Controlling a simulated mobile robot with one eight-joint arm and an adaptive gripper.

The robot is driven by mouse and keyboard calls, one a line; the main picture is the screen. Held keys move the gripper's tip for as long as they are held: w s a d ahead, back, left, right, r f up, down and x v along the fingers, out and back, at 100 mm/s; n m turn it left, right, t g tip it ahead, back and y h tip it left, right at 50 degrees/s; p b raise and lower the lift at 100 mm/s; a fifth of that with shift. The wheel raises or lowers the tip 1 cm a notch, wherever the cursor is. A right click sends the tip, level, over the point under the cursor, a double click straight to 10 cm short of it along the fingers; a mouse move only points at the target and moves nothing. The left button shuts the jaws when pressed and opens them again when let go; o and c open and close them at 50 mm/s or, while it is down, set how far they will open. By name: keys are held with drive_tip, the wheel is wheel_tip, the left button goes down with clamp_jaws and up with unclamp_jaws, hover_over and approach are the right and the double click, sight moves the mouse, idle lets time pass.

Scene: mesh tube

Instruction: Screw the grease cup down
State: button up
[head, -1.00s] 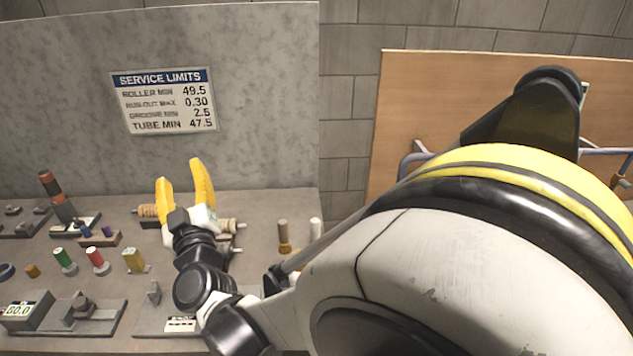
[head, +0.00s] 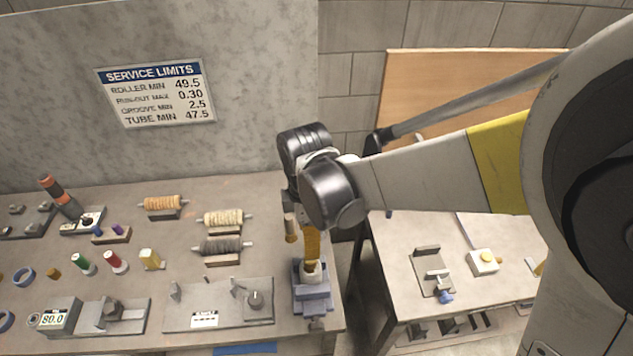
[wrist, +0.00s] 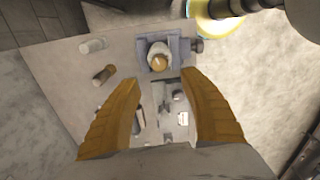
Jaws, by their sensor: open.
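My gripper (wrist: 160,82) is open and empty, its two yellow fingers spread wide in the wrist view. In the head view my gripper (head: 311,242) hangs pointing down above a blue vise (head: 312,300) at the bench's right end. The blue vise also shows in the wrist view (wrist: 182,62), just beyond the fingertips. A pale round piece with a brass-coloured top (wrist: 159,60) sits in it; this may be the grease cup, but I cannot tell for sure. In the head view the finger partly hides this piece, and its height below the fingertips is unclear.
Several rollers on stands (head: 224,219) and a fixture plate (head: 220,304) lie to the left.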

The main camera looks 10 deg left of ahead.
sight(310, 261)
wheel_tip(310, 261, down, 9)
drive_tip(key=shift+a+f+b, duration=0.1)
drive_tip(key=shift+f+b, duration=0.1)
drive_tip(key=shift+b, duration=0.45)
clamp_jaws()
